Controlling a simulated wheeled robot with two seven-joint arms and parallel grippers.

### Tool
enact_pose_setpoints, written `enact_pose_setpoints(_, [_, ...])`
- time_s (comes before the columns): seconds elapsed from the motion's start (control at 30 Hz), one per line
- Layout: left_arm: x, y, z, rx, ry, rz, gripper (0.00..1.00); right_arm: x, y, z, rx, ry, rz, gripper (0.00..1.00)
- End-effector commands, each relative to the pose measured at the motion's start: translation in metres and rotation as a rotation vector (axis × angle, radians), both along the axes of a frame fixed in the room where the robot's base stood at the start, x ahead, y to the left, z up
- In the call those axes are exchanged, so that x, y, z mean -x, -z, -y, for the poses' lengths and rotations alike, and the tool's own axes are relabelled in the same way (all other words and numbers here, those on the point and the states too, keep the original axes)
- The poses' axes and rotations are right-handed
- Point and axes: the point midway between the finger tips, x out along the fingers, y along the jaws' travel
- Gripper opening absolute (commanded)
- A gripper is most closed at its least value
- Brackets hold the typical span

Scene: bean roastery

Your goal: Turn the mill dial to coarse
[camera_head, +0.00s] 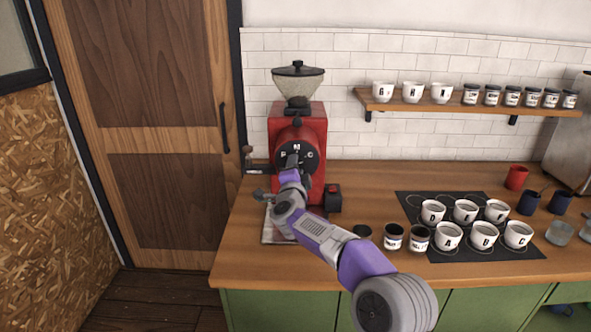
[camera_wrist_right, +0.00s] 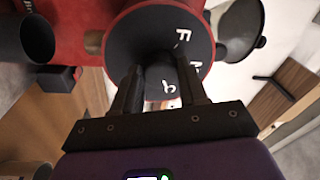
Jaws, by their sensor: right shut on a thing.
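The red mill (camera_head: 312,125) stands on the wooden counter against the tiled wall, with a hopper on top. Its round black dial (camera_head: 311,162) faces me, with white letters F, M and C from left to right. My right gripper (camera_head: 291,166) is at the dial's middle. In the right wrist view the dial (camera_wrist_right: 127,35) fills the top centre, and my right gripper (camera_wrist_right: 158,75) is shut on its dark knob (camera_wrist_right: 158,72), a finger on each side. The gripper hides much of the knob, so I cannot tell which letter it points to. My left gripper is out of view.
Several lettered white cups (camera_head: 448,237) stand on a dark mat (camera_head: 413,203) to the right. A wall shelf (camera_head: 420,104) holds cups and jars. A wooden door (camera_head: 160,140) is at left.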

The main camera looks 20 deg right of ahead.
Motion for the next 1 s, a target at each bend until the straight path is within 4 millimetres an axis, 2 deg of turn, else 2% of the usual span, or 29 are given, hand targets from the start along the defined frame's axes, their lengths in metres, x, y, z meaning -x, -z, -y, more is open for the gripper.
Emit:
enact_pose_setpoints(0.17, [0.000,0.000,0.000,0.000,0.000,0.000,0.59,0.000,0.000,0.000,-0.004,0.000,0.001,0.12])
enact_pose_setpoints(0.2, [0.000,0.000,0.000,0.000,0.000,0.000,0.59,0.000,0.000,0.000,-0.004,0.000,0.001,0.44])
enact_pose_setpoints(0.37, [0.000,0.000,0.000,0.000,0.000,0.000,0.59,0.000,0.000,0.000,-0.002,0.000,0.001,0.68])
enact_pose_setpoints(0.73, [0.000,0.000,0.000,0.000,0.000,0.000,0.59,0.003,0.000,-0.001,-0.001,-0.001,0.000,0.68])
enact_pose_setpoints(1.0, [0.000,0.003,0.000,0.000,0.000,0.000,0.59,0.032,0.002,-0.011,0.001,-0.002,0.000,0.68])
